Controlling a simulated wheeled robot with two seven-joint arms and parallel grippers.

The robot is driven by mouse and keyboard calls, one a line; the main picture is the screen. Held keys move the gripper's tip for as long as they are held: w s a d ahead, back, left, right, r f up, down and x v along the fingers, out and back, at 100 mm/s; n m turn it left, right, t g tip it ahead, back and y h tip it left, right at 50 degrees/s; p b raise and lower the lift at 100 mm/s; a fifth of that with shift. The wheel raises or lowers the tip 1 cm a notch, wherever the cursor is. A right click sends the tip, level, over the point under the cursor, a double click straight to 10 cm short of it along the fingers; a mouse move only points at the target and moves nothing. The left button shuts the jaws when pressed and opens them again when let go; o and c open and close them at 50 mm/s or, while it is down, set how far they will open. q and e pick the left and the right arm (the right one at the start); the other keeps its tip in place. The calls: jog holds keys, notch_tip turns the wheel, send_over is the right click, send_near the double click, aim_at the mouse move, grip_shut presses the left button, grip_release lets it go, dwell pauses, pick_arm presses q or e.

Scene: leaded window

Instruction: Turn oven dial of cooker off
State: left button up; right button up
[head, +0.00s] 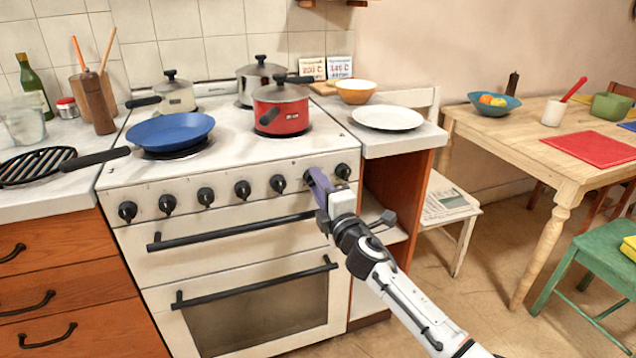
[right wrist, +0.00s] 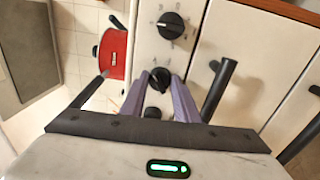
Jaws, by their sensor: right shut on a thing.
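The white cooker (head: 262,232) has a row of black dials along its front panel. My right gripper (head: 314,184), with purple fingers, is at the second dial from the right end and mostly hides it in the head view. In the right wrist view this dial (right wrist: 160,78) sits between the two fingertips, and the gripper (right wrist: 160,88) is shut on it. The rightmost dial (head: 343,171) stands free beside the gripper and also shows in the right wrist view (right wrist: 170,25). I cannot read the dial markings. My left gripper is not in view.
Two oven door handles (head: 235,232) stick out below the dials. A red pot (head: 281,112) and a blue pan (head: 170,131) stand on the hob above. A counter with a white plate (head: 387,117) is to the right. The floor before the table is partly open.

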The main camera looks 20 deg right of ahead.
jog(key=n+p, duration=0.1)
jog(key=n, duration=0.4)
jog(key=shift+r, duration=0.2)
jog(key=n+p, duration=0.2)
jog(key=n, duration=0.1)
jog(key=shift+n+y, duration=0.3)
jog(key=shift+n+g+p, duration=0.3)
jog(key=shift+n+p, duration=0.15)
jog(key=shift+n, duration=1.05)
jog(key=o, duration=1)
jog(key=shift+o, duration=0.2)
